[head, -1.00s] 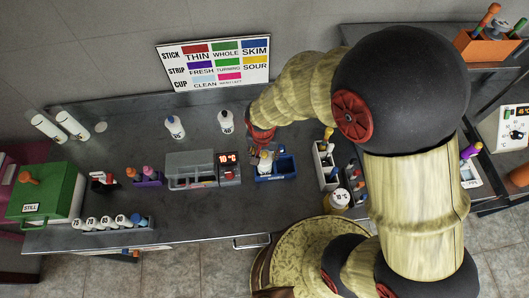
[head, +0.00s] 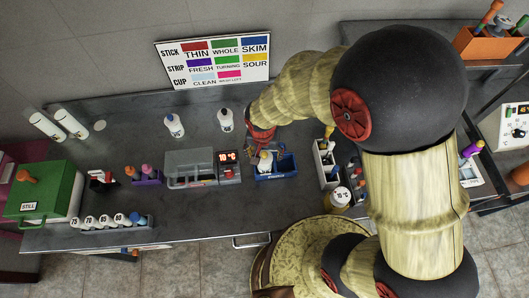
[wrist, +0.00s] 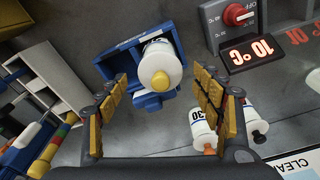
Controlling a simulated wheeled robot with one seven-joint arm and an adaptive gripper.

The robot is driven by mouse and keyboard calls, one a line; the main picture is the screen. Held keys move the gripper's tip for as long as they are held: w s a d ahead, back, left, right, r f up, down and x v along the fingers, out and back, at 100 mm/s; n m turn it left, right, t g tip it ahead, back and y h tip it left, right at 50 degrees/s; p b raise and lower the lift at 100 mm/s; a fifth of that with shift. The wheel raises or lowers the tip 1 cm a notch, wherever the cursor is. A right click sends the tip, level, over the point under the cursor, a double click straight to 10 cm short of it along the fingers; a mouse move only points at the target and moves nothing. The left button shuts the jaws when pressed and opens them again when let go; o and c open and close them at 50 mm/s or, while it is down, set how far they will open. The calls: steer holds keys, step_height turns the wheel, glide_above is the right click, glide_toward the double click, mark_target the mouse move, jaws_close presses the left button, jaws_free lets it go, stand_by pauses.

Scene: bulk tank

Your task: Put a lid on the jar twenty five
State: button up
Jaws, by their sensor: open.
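A white, round-shouldered jar (wrist: 158,52) with a cream-yellow knobbed top (wrist: 161,80) sits in a blue holder (wrist: 118,62). No number on it is readable. In the head view the jar (head: 265,160) stands at the blue holder (head: 283,163) on the counter. My gripper (wrist: 160,88) is open, with one finger on each side of the yellow top and gaps visible. In the head view, my gripper (head: 262,141) is just behind the jar and partly hidden by my arm. I cannot tell whether the yellow top is a separate lid.
A temperature unit (head: 229,166) reading 10 °C stands left of the blue holder. Two white bottles (head: 174,126) (head: 226,120) stand behind; one shows 30 in the wrist view (wrist: 200,128). A rack of numbered jars (head: 112,221) is front left.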

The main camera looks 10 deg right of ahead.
steer(key=shift+r, duration=0.1)
step_height(320, 180, up, 12)
steer(key=s, duration=0.1)
steer(key=shift+s+a, duration=0.15)
steer(key=shift+a, duration=0.15)
stand_by(0.6)
